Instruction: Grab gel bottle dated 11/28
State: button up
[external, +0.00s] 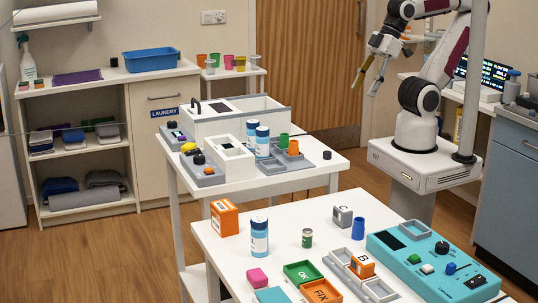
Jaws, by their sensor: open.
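Three similar bottles with dark caps and blue-and-white labels are in the external view. One bottle (260,238) stands upright on the front table beside an orange box. Two more, the nearer bottle (262,143) and the farther bottle (252,130), stand close together on the rear table. The label print is too small to read, so I cannot tell which is dated 11/28. My gripper (369,91) is open and empty, raised at the upper right, well away from all three bottles. Its fingers point down.
The front table (215,250) also holds an orange box (224,218), a small green jar (307,238), a blue cup (358,229), trays and a teal control panel (425,262). A white box (232,162) crowds the rear bottles. Space above both tables is clear.

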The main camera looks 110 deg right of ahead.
jog(key=shift+w, duration=0.1)
jog(key=w+a+f+n+t+y, duration=0.1)
jog(key=w+a+f+n+t, duration=0.15)
jog(key=w, duration=1.35)
jog(key=w+a+f+n+t, duration=0.1)
jog(key=w+a+f+t, duration=0.15)
jog(key=w, duration=1.25)
jog(key=n+t+y, duration=0.2)
jog(key=n+y, duration=0.1)
jog(key=y, duration=0.5)
send_near(260, 236)
jog(key=shift+w+d+r, duration=0.45)
jog(key=shift+x, duration=1.3)
